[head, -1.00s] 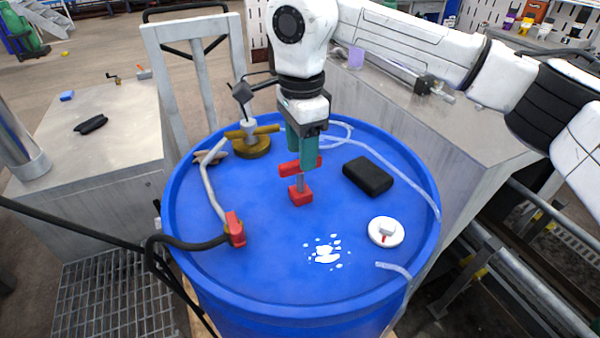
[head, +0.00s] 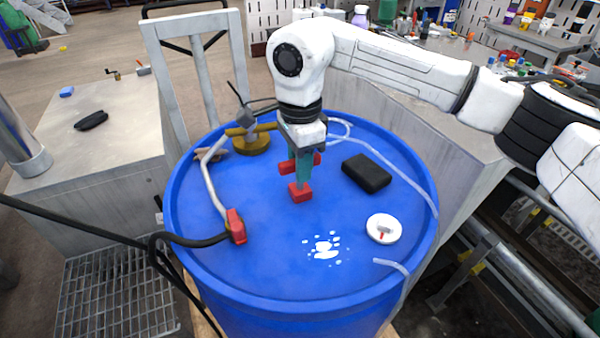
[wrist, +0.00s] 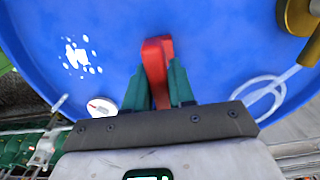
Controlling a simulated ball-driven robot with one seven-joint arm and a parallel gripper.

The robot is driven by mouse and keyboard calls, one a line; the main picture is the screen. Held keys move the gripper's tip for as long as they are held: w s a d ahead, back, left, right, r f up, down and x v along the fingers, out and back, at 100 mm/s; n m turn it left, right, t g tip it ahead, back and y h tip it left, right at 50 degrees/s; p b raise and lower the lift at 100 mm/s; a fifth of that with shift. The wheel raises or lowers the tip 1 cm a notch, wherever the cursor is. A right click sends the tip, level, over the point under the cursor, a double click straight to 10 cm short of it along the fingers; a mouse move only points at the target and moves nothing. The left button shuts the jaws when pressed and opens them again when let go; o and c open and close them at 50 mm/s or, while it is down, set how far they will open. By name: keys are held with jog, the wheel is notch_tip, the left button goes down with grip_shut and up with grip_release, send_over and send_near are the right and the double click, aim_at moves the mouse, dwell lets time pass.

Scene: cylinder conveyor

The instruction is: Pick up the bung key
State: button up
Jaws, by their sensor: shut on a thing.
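The red bung key (head: 300,193) stands upright near the middle of the blue drum's lid (head: 270,270). Its red crossbar shows on both sides of my gripper's teal fingers, and its red block end is below them. My gripper (head: 301,172) points down from above and is shut on the key. The fingers hide most of the key's shaft. In the wrist view, the red key (wrist: 156,58) sits between the two teal fingers of my gripper (wrist: 160,82). I cannot tell whether the key's lower end touches the lid.
A black block (head: 367,173) and a white round cap (head: 384,228) lie to the right on the lid. A brass pump fitting (head: 250,143) stands at the back left, with a metal pipe leading to a red-handled nozzle (head: 235,226). Clear tubing lies along the right rim. The front of the lid has spilled droplets.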

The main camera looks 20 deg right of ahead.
grip_shut()
jog(key=shift+r, duration=0.15)
